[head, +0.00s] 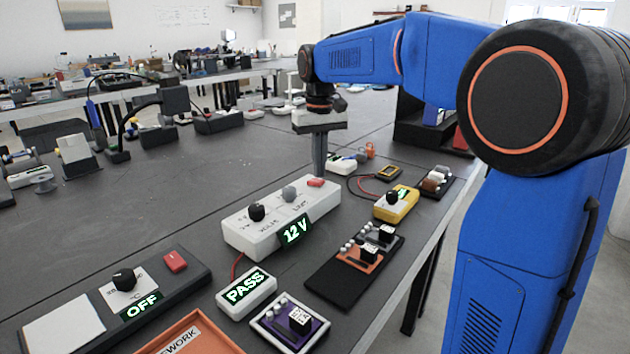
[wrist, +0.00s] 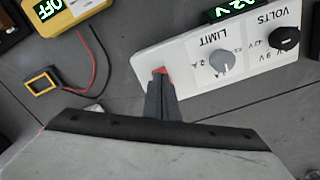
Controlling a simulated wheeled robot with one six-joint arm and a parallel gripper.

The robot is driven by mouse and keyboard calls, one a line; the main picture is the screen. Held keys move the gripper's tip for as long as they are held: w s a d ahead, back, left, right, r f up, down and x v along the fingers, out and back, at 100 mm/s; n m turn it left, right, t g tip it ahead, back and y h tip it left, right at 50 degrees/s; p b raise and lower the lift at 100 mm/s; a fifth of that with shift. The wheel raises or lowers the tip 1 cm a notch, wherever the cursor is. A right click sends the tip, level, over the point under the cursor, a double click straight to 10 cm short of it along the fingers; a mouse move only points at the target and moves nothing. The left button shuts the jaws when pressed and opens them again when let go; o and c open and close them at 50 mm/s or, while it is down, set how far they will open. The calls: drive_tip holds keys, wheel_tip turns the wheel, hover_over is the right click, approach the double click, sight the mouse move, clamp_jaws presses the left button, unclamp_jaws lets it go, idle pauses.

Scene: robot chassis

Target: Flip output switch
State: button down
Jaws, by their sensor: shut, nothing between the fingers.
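A white power supply box (head: 270,232) stands on the dark bench, with a lit 12 V display (head: 295,231) on its front. On top are a black VOLTS knob (head: 257,212), a grey LIMIT knob (head: 290,194) and a red switch (head: 316,182) at the far right end. My gripper (head: 319,174) is shut and empty, pointing down right at the red switch. In the wrist view my fingertips (wrist: 161,79) cover most of the switch; only a red edge (wrist: 159,70) shows. I cannot tell whether they touch it or which way it is tipped.
A yellow meter (head: 396,205) and a small black-and-yellow device (head: 389,173) with red and black leads lie to the right. A PASS box (head: 246,292), a hotplate-like OFF unit (head: 125,295), circuit boards (head: 355,262) and an orange tray (head: 205,335) are nearer.

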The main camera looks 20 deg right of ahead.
sight(320, 181)
drive_tip(key=shift+f, duration=0.8)
idle(1.0)
drive_tip(key=shift+r, duration=3.5)
